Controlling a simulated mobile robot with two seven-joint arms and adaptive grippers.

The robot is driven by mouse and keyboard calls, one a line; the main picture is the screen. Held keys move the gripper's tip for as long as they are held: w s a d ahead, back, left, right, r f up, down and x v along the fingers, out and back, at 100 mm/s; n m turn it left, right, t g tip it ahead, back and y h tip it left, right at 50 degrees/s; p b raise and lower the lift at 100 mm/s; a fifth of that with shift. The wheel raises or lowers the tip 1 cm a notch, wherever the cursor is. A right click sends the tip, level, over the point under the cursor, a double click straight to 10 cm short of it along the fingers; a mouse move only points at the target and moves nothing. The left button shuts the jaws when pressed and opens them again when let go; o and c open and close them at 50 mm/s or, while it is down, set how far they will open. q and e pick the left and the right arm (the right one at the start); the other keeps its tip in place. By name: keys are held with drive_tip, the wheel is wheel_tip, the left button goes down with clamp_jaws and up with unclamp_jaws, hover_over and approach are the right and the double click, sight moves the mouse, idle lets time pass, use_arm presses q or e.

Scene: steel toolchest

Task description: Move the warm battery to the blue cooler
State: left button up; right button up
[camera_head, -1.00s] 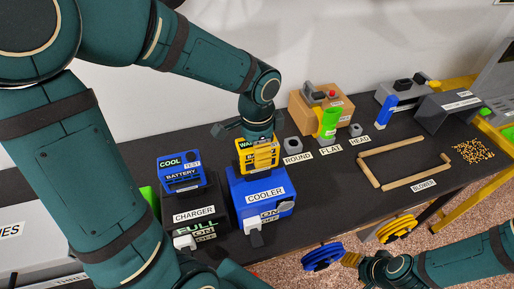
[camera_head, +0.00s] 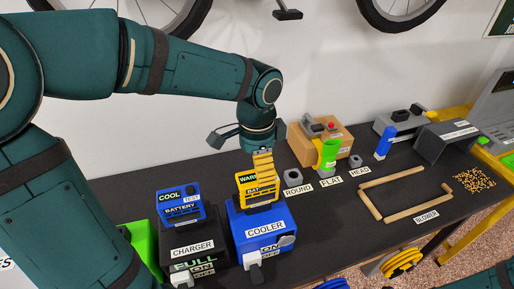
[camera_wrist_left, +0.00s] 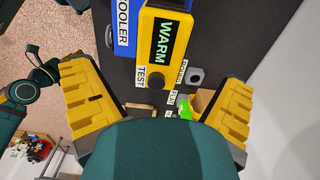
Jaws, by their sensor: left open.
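The yellow warm battery (camera_head: 245,188) stands upright on top of the blue cooler (camera_head: 240,232). In the left wrist view, the battery's WARM label and TEST button (camera_wrist_left: 156,80) face me, and part of the cooler (camera_wrist_left: 124,35) shows beside it. My left gripper (camera_head: 250,150) is at the battery's upper part, and one yellow finger overlaps its right side. In the left wrist view, my left gripper (camera_wrist_left: 156,76) is open, its fingers apart on either side of the battery. My right arm's end (camera_wrist_left: 45,88) shows at the left there; its jaws are unclear.
A blue COOL battery (camera_head: 180,203) sits on the black charger (camera_head: 165,240), left of the cooler. A green block (camera_head: 141,243) is beside the charger. A bicycle hangs on the wall behind.

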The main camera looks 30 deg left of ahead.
use_arm(q)
wheel_tip(320, 180, up, 5)
drive_tip(key=shift+r, duration=0.1)
idle(0.9)
